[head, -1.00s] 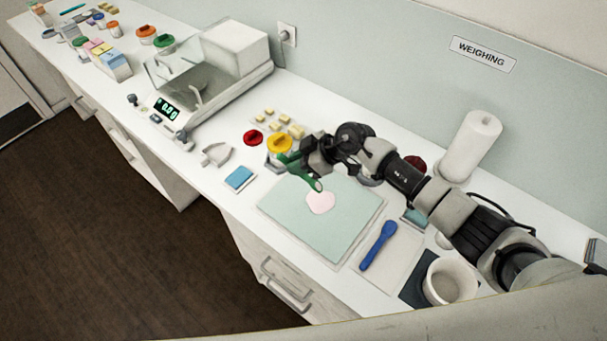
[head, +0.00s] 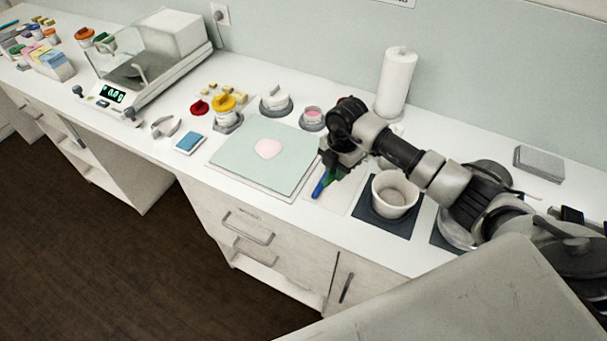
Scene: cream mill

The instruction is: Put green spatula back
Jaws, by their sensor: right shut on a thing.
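The green spatula (head: 331,178) is held in my right gripper (head: 335,163), which is shut on it. Only a small green part shows; the gripper and wrist hide the rest. It is low over the pale rest mat (head: 341,204), close beside the blue spatula (head: 319,189), which lies on that mat. I cannot tell whether the green spatula touches the mat or the blue spatula. My left gripper is not in view.
A white mortar (head: 393,195) on a dark mat (head: 369,216) stands close to the right. A paper roll (head: 395,82) stands behind. A balance (head: 140,72) is at left.

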